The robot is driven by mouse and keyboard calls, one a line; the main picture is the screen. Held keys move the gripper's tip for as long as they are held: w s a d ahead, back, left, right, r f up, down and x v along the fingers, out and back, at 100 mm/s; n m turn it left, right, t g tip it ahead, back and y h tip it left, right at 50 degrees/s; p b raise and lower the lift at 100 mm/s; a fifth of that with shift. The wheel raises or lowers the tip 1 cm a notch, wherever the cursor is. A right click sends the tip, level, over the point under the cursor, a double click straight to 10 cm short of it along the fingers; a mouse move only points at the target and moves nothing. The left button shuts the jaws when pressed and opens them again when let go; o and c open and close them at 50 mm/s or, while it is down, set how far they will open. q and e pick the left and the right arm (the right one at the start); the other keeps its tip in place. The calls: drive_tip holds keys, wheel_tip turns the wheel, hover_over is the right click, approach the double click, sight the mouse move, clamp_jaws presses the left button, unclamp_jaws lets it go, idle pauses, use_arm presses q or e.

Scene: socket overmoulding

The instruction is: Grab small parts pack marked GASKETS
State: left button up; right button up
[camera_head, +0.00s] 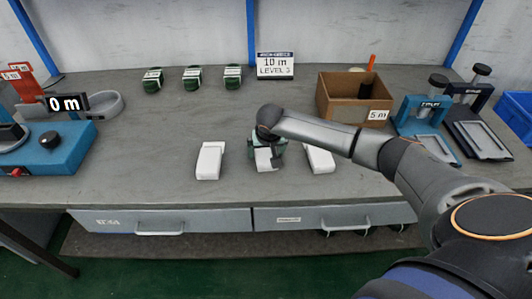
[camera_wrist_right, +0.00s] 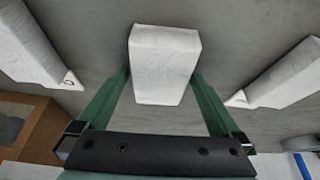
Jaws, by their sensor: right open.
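Three white packs stand in a row near the front of the bench: a left pack (camera_head: 209,161), a middle pack (camera_head: 265,161) and a right pack (camera_head: 320,159). No word can be read on them, so I cannot tell which is marked GASKETS. My right gripper (camera_head: 267,150) is over the middle pack, partly hiding it. In the right wrist view its green fingers (camera_wrist_right: 160,76) are open, one on each side of the middle pack (camera_wrist_right: 165,62). I cannot tell whether they touch it. My left gripper is not in view.
A brown box (camera_head: 338,102) marked 5 m stands behind my right arm. Blue and dark clamp devices (camera_head: 424,118) are at right. Several dark green items (camera_head: 192,78) and a LEVEL 3 sign (camera_head: 275,66) line the back.

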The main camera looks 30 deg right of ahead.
drive_tip(key=shift+c, duration=0.2)
drive_tip(key=c, duration=1.1)
